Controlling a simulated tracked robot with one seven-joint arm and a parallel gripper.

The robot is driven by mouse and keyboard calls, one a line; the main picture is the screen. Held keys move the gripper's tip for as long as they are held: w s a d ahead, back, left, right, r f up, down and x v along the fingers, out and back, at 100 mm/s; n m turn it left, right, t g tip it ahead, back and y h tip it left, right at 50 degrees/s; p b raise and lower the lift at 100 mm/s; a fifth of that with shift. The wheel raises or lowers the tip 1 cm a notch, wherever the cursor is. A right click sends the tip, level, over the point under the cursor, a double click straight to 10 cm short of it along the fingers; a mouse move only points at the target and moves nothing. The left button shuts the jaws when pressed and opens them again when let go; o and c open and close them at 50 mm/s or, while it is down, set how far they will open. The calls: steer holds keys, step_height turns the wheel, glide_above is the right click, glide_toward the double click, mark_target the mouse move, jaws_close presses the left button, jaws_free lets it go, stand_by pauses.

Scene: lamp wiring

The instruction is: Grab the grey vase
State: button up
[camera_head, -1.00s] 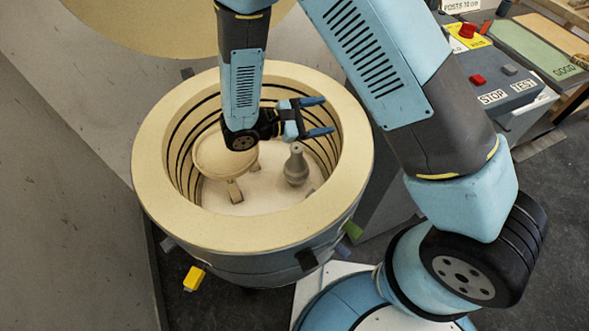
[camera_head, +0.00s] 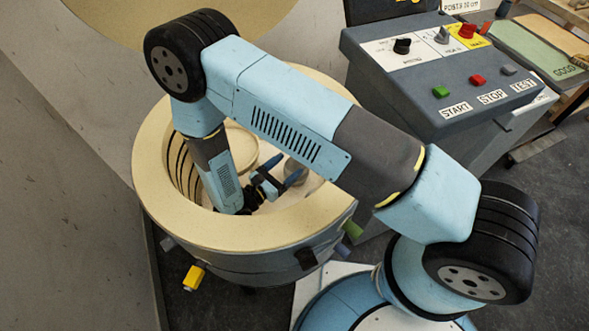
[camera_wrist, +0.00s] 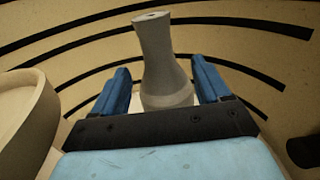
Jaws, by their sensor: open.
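The grey vase (camera_wrist: 162,62) stands upright in the wrist view, with a narrow neck and a wider body. My gripper (camera_wrist: 165,82) is open, with one blue finger on each side of the vase's lower body and a gap visible on both sides. The vase's base is partly hidden behind the gripper's black palm. In the head view my gripper (camera_head: 282,184) is low inside the round kiln (camera_head: 265,232). There the vase (camera_head: 293,168) shows only in part, behind the fingers and under my arm.
A round pale dish or stand (camera_wrist: 24,118) is close on the left in the wrist view. The kiln's ribbed wall rises close behind the vase. A dark round piece (camera_wrist: 305,152) shows at the right. A control panel (camera_head: 455,85) stands outside the kiln.

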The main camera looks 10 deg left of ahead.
steer(key=shift+r+x, duration=0.1)
steer(key=shift+x, duration=1.55)
steer(key=shift+r+x, duration=0.15)
steer(key=shift+x, duration=1.45)
jaws_close()
